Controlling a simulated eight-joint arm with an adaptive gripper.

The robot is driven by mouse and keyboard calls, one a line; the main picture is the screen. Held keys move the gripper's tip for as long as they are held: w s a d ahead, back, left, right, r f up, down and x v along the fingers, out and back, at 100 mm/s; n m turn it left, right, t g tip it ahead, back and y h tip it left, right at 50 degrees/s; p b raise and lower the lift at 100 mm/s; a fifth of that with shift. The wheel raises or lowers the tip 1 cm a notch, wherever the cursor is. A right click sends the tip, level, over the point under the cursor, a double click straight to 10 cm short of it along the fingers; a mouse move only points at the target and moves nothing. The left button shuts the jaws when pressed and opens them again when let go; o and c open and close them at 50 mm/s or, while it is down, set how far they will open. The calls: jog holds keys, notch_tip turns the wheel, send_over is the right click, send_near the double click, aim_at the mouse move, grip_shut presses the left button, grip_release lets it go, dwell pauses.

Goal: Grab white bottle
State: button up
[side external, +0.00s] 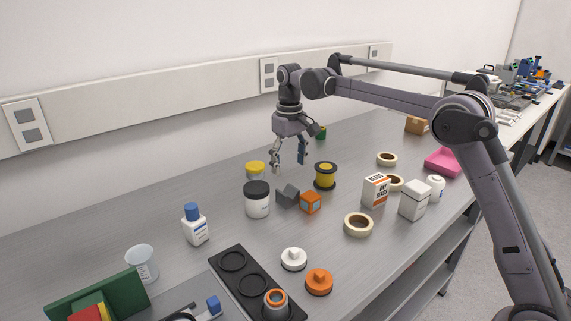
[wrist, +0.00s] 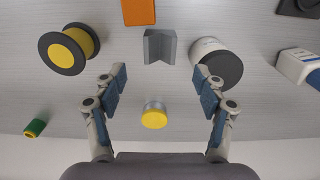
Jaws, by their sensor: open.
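A white bottle with a blue cap (side external: 195,229) stands upright at the left of the bench; it also shows at the right edge of the wrist view (wrist: 299,68). My gripper (side external: 288,163) is open and empty above the back of the bench, pointing down. In the wrist view its fingers (wrist: 157,84) are spread, with a yellow-lidded container (wrist: 154,115) below and between them. The blue-capped bottle lies well outside the fingers.
A white jar with a black lid (side external: 257,200) stands between my gripper and the blue-capped bottle. A grey angled block (side external: 288,195), an orange box (side external: 310,202) and a yellow spool (side external: 325,175) are nearby. A black tray (side external: 231,262) lies in front. The wall is close behind.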

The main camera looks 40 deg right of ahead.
jog(key=s+r+t, duration=0.2)
jog(key=s+r, duration=0.1)
jog(key=s, duration=0.4)
jog(key=s+r+t, duration=0.2)
jog(key=s+r, duration=0.1)
jog(key=s, duration=0.4)
jog(key=s+f+t, duration=0.1)
jog(key=s+f, duration=0.3)
jog(key=s, duration=0.3)
jog(key=s+f+t, duration=0.2)
jog(key=s+f, duration=0.2)
jog(key=s, duration=0.3)
jog(key=shift+s+a, duration=0.2)
jog(key=shift+a, duration=0.15)
jog(key=shift+s+f, duration=0.3)
jog(key=shift+f, duration=0.1)
jog(key=shift+c, duration=0.7)
